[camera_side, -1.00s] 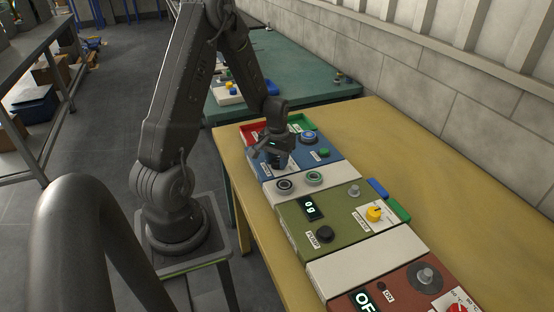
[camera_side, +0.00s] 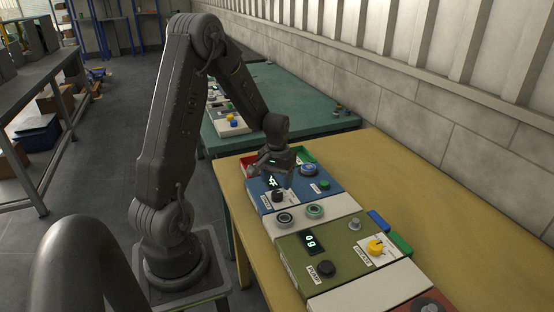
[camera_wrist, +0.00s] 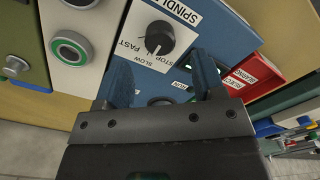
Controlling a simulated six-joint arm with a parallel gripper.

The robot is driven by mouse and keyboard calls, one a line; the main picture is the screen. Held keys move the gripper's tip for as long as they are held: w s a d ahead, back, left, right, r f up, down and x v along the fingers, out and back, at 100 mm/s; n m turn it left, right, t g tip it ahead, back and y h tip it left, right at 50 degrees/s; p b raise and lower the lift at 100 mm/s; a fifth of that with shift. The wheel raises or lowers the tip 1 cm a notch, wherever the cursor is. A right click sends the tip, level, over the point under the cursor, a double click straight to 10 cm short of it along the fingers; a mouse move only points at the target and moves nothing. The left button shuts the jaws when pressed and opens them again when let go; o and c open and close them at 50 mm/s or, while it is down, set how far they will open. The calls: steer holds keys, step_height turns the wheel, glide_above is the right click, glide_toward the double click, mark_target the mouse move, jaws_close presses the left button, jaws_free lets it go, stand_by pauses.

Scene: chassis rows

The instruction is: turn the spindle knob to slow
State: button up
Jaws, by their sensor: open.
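The spindle knob (camera_wrist: 160,37) is black and round, on a white label plate marked FAST, SLOW and STOP. Its white pointer line faces the lower edge of the dial, near SLOW and STOP; I cannot tell exactly which mark it meets.
A green pump box (camera_side: 335,240) stands nearer. Red (camera_side: 249,164) and green trays lie behind.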

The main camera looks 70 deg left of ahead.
mark_target(277, 193)
step_height(277, 193, up, 9)
steer(key=shift+f, duration=0.1)
stand_by(0.3)
